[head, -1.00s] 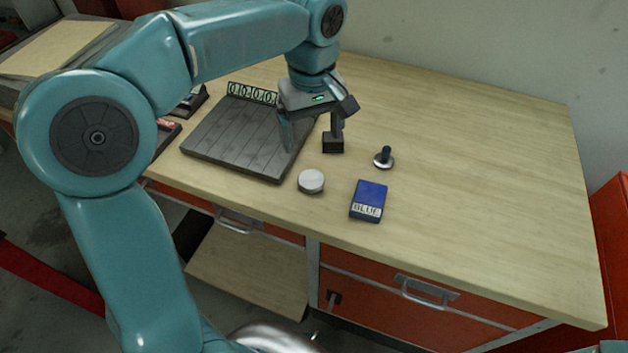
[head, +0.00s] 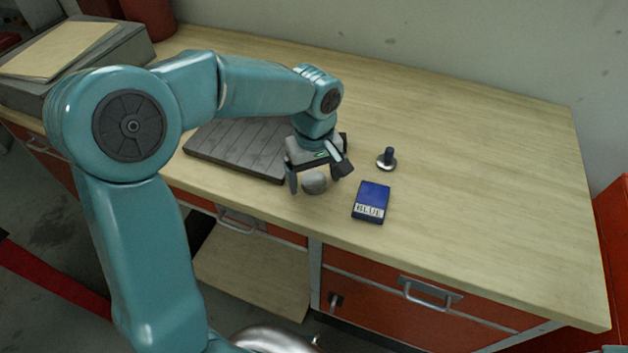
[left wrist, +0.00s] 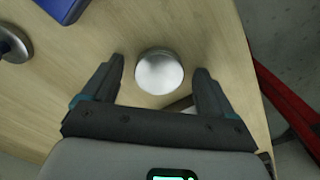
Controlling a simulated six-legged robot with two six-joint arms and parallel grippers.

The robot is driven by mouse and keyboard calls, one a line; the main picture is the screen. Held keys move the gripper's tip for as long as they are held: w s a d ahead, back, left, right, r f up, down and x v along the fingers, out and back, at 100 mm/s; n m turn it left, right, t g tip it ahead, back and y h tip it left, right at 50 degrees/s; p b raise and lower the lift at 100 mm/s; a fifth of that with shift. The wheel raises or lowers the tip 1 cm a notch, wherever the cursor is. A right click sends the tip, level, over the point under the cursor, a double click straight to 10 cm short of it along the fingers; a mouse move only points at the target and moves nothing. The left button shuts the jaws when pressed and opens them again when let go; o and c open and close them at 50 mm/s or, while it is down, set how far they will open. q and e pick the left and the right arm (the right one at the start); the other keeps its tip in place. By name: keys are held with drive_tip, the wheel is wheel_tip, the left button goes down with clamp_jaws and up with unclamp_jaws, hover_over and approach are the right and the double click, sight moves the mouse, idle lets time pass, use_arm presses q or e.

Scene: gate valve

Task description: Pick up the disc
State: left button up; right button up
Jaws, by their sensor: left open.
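The disc (head: 315,183) is a round silver-grey piece lying on the wooden bench near its front edge. In the left wrist view the disc (left wrist: 159,72) sits between and slightly beyond the fingertips, with a gap on each side. My left gripper (head: 318,184) is open above and around the disc, pointing down; its fingers also show in the left wrist view (left wrist: 160,70). It is not holding anything. My right gripper is not in view.
A blue box (head: 371,201) marked BLUE lies just right of the disc. A small dark-stemmed piece with a round metal base (head: 387,160) stands behind it. A grey slatted board (head: 235,150) lies to the left. The bench's right side is clear.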

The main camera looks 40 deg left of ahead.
use_arm(q)
drive_tip(key=c, duration=1.4)
drive_tip(key=shift+c, duration=0.2)
